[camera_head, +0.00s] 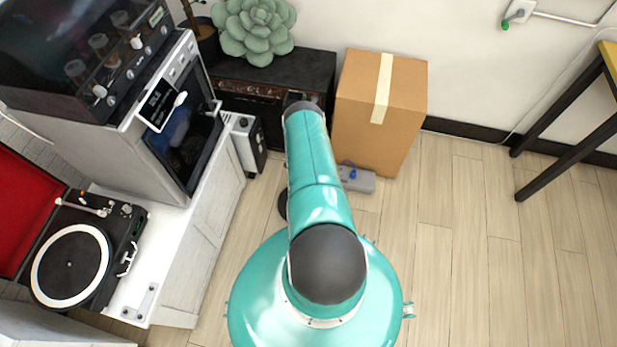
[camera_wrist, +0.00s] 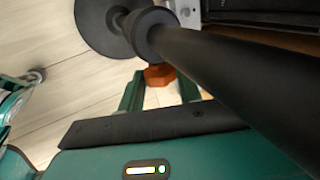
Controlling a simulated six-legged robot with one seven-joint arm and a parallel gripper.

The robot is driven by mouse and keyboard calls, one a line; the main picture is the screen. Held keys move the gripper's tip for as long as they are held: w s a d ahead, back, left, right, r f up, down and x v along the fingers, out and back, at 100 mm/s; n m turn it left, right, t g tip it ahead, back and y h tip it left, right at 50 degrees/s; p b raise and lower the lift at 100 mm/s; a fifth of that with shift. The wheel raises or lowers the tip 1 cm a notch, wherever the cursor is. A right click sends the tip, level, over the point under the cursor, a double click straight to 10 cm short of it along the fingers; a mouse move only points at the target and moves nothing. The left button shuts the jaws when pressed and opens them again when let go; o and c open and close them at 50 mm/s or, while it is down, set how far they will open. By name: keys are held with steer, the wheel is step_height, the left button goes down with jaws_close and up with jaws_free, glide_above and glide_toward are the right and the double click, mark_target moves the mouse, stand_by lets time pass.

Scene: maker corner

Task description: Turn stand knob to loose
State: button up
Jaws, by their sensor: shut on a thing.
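The stand knob (camera_wrist: 158,75) is an orange, faceted knob beside the stand's black collar in the wrist view. The stand (camera_wrist: 235,75) shows as a thick black pole crossing to the lower right, with a round black base (camera_wrist: 97,22) at the top. My gripper (camera_wrist: 158,88) has its two green fingers on either side of the knob and is shut on it. The pole hides part of the view to the right. In the head view my arm hides the knob and gripper; only a dark edge of the base (camera_head: 283,205) shows beside the arm.
A cardboard box (camera_head: 380,115) and a black amplifier (camera_head: 270,90) stand by the wall. A small grey pedal (camera_head: 357,178) lies in front of the box. A white cabinet (camera_head: 200,240) with a turntable (camera_head: 72,262) is at left. Floor at right (camera_head: 480,260) is clear.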

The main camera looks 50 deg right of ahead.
steer(key=h, duration=0.1)
steer(key=t+h, duration=0.1)
steer(key=h, duration=0.1)
steer(key=shift+s+a+f+h, duration=0.1)
steer(key=shift+a+f+h, duration=0.15)
steer(key=shift+a+h, duration=0.15)
steer(key=shift+a+f+t+h, duration=0.15)
steer(key=shift+t+h, duration=0.85)
steer(key=shift+h, duration=0.7)
steer(key=o, duration=1)
steer(key=v, duration=1.3)
steer(key=shift+s+a, duration=0.2)
steer(key=shift+a, duration=0.1)
